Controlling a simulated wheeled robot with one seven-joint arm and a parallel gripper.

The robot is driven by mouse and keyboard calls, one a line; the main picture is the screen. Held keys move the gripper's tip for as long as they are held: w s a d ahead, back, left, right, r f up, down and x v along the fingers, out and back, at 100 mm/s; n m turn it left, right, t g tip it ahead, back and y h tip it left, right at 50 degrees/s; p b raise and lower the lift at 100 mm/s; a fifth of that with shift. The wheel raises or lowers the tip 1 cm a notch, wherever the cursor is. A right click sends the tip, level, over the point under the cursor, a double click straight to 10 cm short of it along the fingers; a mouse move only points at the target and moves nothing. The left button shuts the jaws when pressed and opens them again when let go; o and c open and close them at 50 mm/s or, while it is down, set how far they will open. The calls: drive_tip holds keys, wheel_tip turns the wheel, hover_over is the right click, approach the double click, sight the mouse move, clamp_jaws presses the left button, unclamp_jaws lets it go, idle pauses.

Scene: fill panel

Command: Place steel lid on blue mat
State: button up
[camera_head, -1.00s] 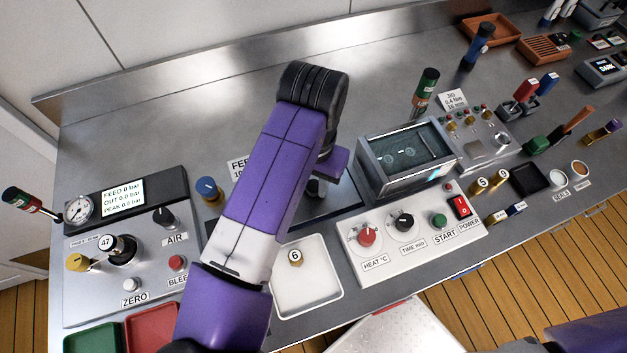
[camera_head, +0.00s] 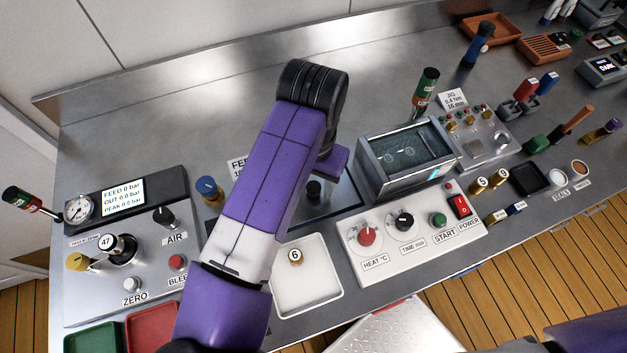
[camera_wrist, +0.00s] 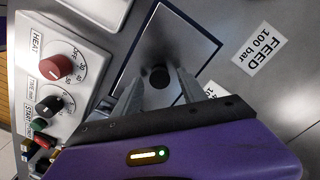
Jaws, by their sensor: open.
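The steel lid shows in the wrist view mainly by its black knob (camera_wrist: 160,77); its grey rim blends into the surface around it. The knob also shows in the head view (camera_head: 314,191), just right of my purple arm. The lid appears to lie on the dark, blue-edged mat (camera_head: 342,203), whose border also shows in the wrist view (camera_wrist: 122,48). My gripper (camera_wrist: 161,80) is open, with one finger on each side of the knob and gaps visible. My arm hides the mat's left part in the head view.
A glass-topped metal box (camera_head: 375,184) stands close right of the mat. A white control panel (camera_head: 385,255) with knobs and a white tray (camera_head: 318,282) holding a small brass piece marked 6 are in front. A gauge panel (camera_head: 195,250) is at left. Bare steel counter lies behind.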

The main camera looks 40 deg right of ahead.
sight(314, 186)
wheel_tip(314, 186, up, 11)
drive_tip(key=shift+r, duration=0.2)
idle(0.6)
